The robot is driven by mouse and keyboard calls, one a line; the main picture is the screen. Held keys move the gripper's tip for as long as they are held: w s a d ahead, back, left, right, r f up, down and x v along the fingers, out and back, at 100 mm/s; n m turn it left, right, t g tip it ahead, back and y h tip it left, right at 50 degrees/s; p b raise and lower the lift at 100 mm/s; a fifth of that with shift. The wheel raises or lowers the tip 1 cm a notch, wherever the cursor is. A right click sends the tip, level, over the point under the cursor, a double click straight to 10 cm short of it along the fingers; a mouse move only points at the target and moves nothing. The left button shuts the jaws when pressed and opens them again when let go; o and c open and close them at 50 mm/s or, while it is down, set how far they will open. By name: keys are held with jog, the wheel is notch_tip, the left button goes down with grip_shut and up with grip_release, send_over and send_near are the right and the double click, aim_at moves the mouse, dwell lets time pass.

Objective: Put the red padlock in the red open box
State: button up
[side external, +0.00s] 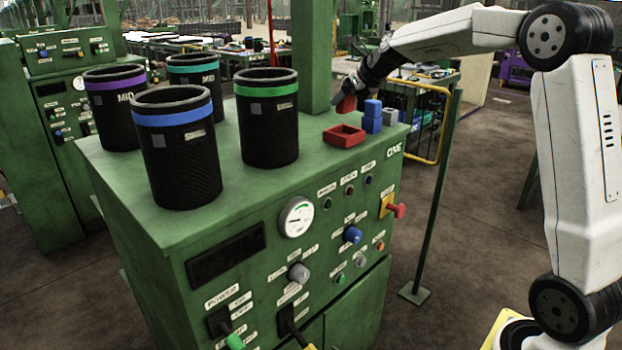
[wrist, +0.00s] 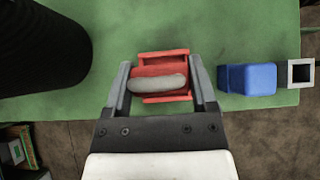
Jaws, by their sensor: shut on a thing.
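The red padlock (side external: 346,104) is held in my gripper (side external: 352,94) above the green cabinet top in the side view. In the wrist view my gripper (wrist: 160,82) has one finger on each side of it, and a grey rounded bar like its shackle (wrist: 157,84) lies across between the fingers. The red open box (side external: 344,136) sits below the padlock on the cabinet top, near the right end. In the wrist view the box rim (wrist: 165,98) shows around the padlock, whose body hides much of the box inside.
A blue block-like object (side external: 373,115) and a grey one (side external: 390,117) stand just right of the box. Several black ribbed sleeves with coloured bands stand to the left, the green-banded one (side external: 267,120) closest. The cabinet top (side external: 310,130) is bare between it and the box.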

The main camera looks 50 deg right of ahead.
aim_at(335, 131)
jog(key=shift+f, duration=3)
jog(key=shift+f, duration=0.25)
jog(key=o, duration=1.3)
jog(key=shift+c, duration=0.2)
jog(key=shift+s, duration=0.1)
jog(key=v, duration=0.7)
jog(key=shift+s+r, duration=0.25)
jog(key=shift+r, duration=0.05)
